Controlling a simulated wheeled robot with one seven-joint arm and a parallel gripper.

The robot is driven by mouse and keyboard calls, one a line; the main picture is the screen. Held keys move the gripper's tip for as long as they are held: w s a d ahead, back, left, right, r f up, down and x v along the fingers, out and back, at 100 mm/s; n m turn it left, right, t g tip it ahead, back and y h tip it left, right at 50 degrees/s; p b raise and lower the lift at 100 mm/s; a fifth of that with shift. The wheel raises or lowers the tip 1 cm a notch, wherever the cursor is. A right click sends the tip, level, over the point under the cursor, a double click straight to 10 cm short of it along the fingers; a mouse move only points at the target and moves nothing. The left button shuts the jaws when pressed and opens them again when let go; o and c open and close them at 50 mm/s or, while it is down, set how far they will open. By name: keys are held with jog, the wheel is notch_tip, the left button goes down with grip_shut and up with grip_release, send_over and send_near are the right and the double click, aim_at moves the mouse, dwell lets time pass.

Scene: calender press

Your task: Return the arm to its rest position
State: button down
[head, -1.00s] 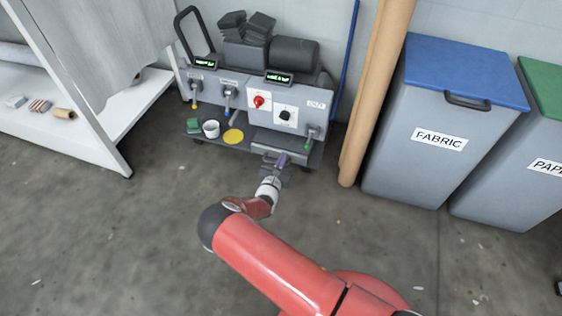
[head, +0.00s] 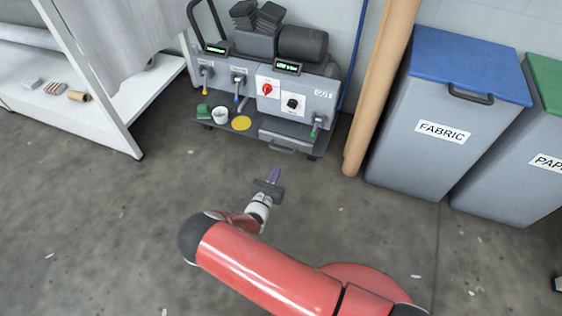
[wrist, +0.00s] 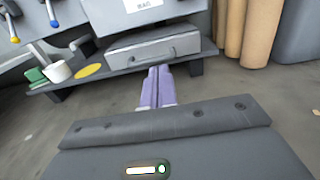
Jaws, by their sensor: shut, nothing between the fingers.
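My gripper (head: 274,175) is at the end of my red arm, over the bare floor in front of the calender press (head: 290,86). It points toward the press and is clear of it. In the wrist view the purple fingers (wrist: 157,84) are together, with nothing between them. The press's closed drawer (wrist: 153,51) shows beyond the fingertips. The press also carries a red knob (head: 267,90), a black knob (head: 292,104) and several levers.
A white cup (head: 220,115) and a yellow disc (head: 241,123) sit on the press's lower shelf. A tall brown roll (head: 378,90) and the FABRIC bin (head: 420,155) stand to the right. A white shelf (head: 90,115) stands left. The floor around my arm is open.

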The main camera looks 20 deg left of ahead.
jog(key=d+r+m+g+h+p, duration=0.2)
jog(key=d+r+m+g+h, duration=0.35)
jog(key=d+r+m, duration=0.75)
jog(key=d+r+m+g+h+p, duration=0.25)
jog(key=d+r+m+g, duration=0.7)
jog(key=r, duration=0.65)
jog(key=s+d+r+m+g+y+p, duration=0.1)
jog(key=s+d+r+m+y, duration=0.15)
jog(key=s+d+r, duration=0.35)
jog(key=s+d+r+m+y+p, duration=0.1)
jog(key=s+d+r+m+y, duration=0.2)
jog(key=r, duration=0.5)
jog(key=s+d+r+m+t+y+p, duration=0.1)
jog(key=s+r+m+y, duration=0.1)
jog(key=s+r, duration=0.3)
jog(key=s+d+r+m+t+y+p, duration=0.1)
jog(key=s+r+m, duration=0.4)
jog(key=s, duration=0.5)
jog(key=shift+s+r+t+y+p, duration=0.15)
jog(key=shift+r+t+y+p, duration=0.45)
jog(key=shift+t, duration=0.2)
